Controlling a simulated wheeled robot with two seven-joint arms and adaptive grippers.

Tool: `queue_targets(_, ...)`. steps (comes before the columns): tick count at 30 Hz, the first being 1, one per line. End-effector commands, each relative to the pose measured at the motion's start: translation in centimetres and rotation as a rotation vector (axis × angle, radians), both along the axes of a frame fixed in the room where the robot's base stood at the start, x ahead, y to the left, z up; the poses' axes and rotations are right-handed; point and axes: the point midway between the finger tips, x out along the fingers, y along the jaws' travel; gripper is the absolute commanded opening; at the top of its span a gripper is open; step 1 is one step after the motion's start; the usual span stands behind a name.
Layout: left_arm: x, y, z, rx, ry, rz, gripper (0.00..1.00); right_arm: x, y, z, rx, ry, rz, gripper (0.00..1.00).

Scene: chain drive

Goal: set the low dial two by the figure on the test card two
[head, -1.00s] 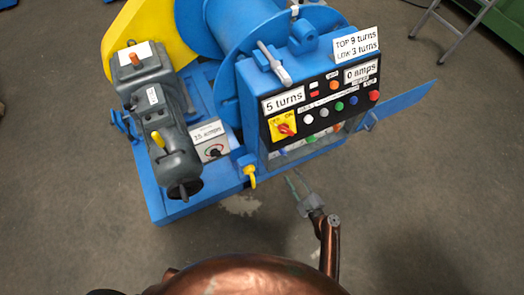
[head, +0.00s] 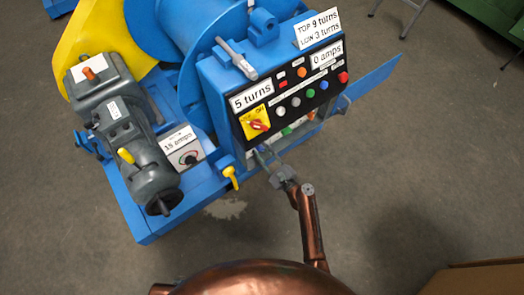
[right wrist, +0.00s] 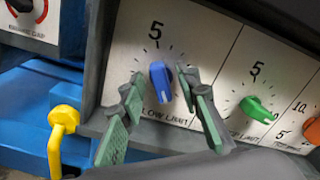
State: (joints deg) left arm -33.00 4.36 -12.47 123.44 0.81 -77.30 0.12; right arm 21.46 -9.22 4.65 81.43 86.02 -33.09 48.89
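The low dial is a blue knob (right wrist: 160,84) on a white panel marked "LOW LIMIT" with a 5 above it. In the right wrist view my right gripper (right wrist: 163,80) is open, one green-padded finger on each side of the knob, with a small gap visible on both sides. In the head view the right gripper (head: 264,157) reaches under the control box's front, where the blue dial is hard to make out. A white test card (head: 318,28) on top of the box reads "TOP 9 turns, LOW 3 turns". My left gripper is not in view.
A green dial (right wrist: 258,109) and an orange dial (right wrist: 313,130) sit right of the blue one. A yellow hook-like part (right wrist: 62,135) stands at lower left. A grey motor (head: 120,130) stands left.

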Motion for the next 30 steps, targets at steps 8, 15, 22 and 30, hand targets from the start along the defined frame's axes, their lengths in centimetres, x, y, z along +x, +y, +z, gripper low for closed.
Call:
queue_targets(8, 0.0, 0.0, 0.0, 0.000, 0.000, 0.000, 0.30, 0.0, 0.0, 0.0, 0.000, 0.000, 0.000, 0.16)
queue_targets(15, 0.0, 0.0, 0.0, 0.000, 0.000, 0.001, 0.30, 0.0, 0.0, 0.0, -0.001, -0.001, 0.000, 0.00)
queue_targets(22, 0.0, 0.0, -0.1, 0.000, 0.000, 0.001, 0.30, -0.1, 0.0, -0.1, -0.001, 0.000, -0.001, 0.00)
queue_targets(30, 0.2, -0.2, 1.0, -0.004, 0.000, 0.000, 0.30, -0.1, 0.0, -0.2, -0.044, -0.031, 0.001, 0.00)
